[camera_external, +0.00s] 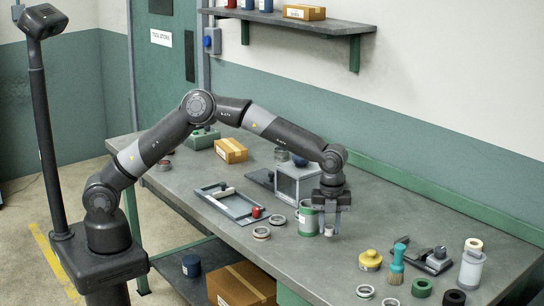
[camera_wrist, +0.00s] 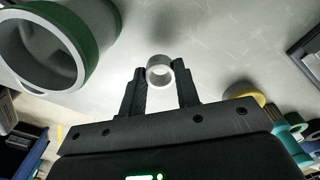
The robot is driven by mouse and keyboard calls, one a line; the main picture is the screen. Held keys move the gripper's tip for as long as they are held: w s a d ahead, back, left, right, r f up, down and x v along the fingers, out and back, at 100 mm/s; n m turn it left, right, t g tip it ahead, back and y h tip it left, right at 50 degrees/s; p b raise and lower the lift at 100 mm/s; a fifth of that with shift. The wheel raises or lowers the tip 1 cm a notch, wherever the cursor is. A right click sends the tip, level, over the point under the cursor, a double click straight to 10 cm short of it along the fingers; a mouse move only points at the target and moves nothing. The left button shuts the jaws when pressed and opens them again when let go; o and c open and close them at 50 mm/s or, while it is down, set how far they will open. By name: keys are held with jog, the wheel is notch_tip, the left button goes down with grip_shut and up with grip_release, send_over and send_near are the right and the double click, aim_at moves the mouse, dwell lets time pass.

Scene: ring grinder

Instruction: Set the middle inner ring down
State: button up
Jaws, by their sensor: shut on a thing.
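My gripper (camera_external: 331,225) is above the middle of the grey workbench, pointing down, just right of a green and grey cylinder. It is shut on a small pale ring, the middle inner ring (camera_external: 329,231), held at the fingertips. I cannot tell whether the ring touches the bench.
The green-banded cylinder (camera_external: 308,218) stands close on the left. Loose rings (camera_external: 261,232) lie further left. A yellow-topped pot (camera_external: 370,260), a teal brush (camera_external: 397,262) and several rings are at the right. A grey box (camera_external: 297,183) stands behind. Bare bench lies in front of my gripper.

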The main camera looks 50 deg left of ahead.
aim_at(329, 244)
jog(key=shift+f, duration=1.6)
jog(key=o, duration=1)
jog(key=shift+f, duration=0.15)
